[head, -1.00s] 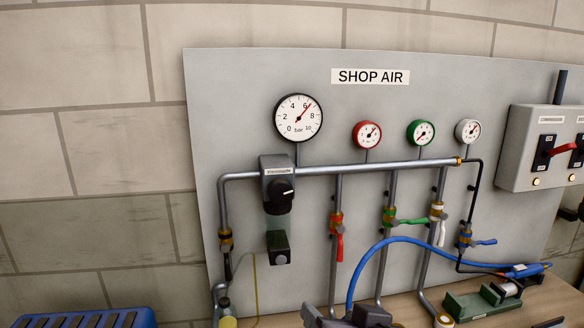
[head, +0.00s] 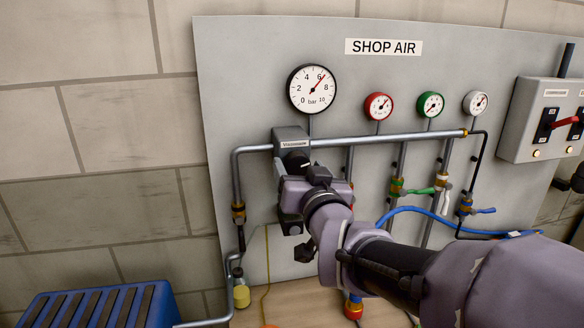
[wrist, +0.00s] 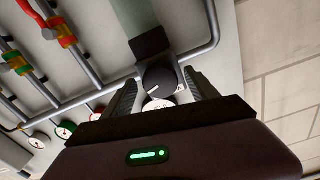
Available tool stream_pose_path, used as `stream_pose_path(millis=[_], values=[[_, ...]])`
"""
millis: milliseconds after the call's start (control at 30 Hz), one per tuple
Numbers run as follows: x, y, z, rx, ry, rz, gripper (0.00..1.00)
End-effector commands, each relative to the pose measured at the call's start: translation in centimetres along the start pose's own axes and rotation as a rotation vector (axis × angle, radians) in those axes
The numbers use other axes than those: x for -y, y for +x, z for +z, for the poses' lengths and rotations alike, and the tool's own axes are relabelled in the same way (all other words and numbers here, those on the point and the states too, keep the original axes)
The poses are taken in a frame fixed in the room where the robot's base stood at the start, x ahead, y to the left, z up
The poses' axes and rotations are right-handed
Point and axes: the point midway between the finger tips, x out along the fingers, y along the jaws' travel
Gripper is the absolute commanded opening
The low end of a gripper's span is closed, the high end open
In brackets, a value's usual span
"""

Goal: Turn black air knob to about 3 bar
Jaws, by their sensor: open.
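The black air knob (wrist: 160,80) shows a white pointer mark in the wrist view, on the grey regulator body (head: 291,138) below the pipe.
Smaller red (head: 379,106), green (head: 430,104) and white (head: 475,103) gauges stand to the right. Valves with coloured handles and a blue hose (head: 415,211) lie beside and behind my arm. A blue slatted box (head: 100,300) is at lower left. A switch box (head: 545,120) is far right.

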Motion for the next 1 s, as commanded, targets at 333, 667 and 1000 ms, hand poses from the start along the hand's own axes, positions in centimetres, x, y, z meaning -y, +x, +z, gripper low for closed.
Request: stream_pose_path(millis=[333,667,1000], values=[[0.0,0.96,-0.02,0.0,0.0,0.0,0.68],[0.0,0.93,-0.02,0.0,0.0,0.0,0.13],[-0.02,0.91,0.11,-0.001,-0.046,0.0,0.06]])
